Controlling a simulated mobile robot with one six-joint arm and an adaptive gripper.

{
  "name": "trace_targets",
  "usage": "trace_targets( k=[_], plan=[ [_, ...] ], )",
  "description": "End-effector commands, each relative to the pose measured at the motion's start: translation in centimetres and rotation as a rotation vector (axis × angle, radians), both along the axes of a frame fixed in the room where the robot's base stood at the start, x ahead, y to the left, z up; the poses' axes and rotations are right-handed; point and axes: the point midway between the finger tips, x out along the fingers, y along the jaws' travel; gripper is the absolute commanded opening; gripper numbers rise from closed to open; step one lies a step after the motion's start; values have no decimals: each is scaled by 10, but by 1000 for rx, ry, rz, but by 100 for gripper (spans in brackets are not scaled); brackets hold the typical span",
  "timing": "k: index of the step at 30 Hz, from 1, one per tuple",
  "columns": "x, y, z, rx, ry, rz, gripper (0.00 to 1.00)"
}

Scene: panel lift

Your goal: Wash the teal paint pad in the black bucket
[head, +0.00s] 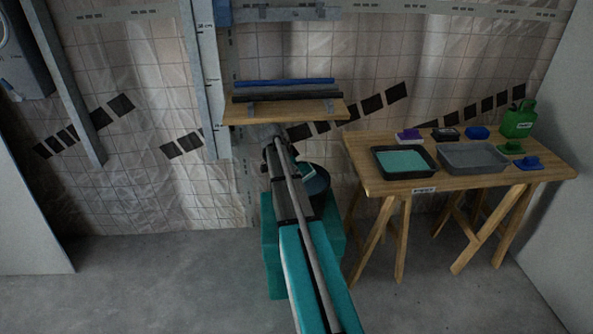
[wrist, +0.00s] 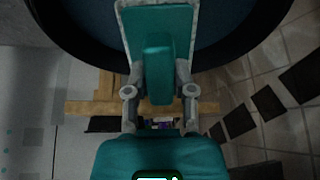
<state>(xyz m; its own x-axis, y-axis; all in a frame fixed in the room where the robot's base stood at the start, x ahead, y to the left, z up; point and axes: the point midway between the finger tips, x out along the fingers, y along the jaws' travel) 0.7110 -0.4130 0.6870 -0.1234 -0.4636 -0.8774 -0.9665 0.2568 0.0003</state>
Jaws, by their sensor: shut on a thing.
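My gripper (wrist: 160,92) is shut on the handle of the teal paint pad (wrist: 180,20), whose pale rim shows at the top of the wrist view. The black bucket (wrist: 82,50) curves behind the pad, with dark blue inside. The pad overlaps the bucket's opening; I cannot tell whether it touches what is inside. In the head view the bucket (head: 319,184) is partly hidden by my arm, and the pad (head: 307,169) shows as a small teal and pale patch at its opening.
A wooden shelf (head: 285,112) with dark and blue bars is on the wall behind. On the right, a trestle table (head: 390,187) holds a teal paint tray (head: 403,161), a grey tray (head: 473,158), several small pads and a green can (head: 518,124). The floor at left is clear.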

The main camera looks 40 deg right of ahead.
Motion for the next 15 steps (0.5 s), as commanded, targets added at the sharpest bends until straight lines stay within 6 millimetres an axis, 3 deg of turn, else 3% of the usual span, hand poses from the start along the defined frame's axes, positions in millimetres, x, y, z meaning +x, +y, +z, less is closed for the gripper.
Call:
trace_targets(
  k=[6, 15],
  plan=[
    [0, 0, -20, 0, 0, 0, 0],
    [1, 1, -28, 0, 0, 1, 0]
  ],
)
